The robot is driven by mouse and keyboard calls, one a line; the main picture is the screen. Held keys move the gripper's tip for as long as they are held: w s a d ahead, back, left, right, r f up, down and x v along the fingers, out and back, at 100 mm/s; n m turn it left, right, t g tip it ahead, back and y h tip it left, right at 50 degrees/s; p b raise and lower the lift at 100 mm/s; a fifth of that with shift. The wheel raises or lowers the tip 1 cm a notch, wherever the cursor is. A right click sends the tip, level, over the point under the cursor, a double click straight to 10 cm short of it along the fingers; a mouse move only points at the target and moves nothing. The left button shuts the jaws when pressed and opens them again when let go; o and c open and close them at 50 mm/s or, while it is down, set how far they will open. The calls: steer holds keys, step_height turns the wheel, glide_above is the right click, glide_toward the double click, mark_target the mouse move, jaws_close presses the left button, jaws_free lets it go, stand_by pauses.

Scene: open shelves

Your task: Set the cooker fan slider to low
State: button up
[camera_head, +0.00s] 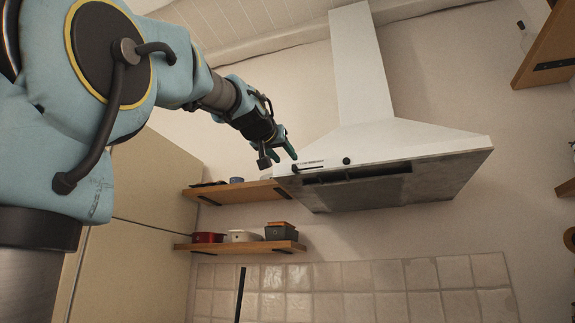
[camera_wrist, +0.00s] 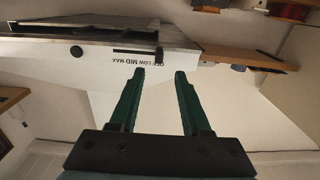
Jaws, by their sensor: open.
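The cooker hood (camera_head: 400,148) is white, with a sloped body and a tall duct on the wall. Its front edge carries a dark slider track (camera_wrist: 130,51) beside the labels OFF, LOW, MID and MAX. The small dark slider knob (camera_wrist: 159,52) is at the OFF end of the track. In the head view the slider (camera_head: 296,168) is small at the hood's left front corner. My gripper (camera_wrist: 160,74) has green fingers, is open and empty, and points at the hood front near the OFF end. The fingertips (camera_head: 283,154) look apart from the slider knob; the exact gap is unclear.
A round dark button (camera_head: 346,161) sits right of the slider. Wooden shelves (camera_head: 240,192) with pots and dishes are below and left of the hood. A tall pale cabinet (camera_head: 140,220) stands at left. A wooden shelf (camera_head: 546,50) is at upper right.

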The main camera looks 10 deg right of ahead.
mark_target(294, 167)
steer(key=p+x, duration=0.1)
steer(key=x, duration=0.5)
steer(key=shift+w+d, duration=0.2)
jaws_close()
stand_by(1.2)
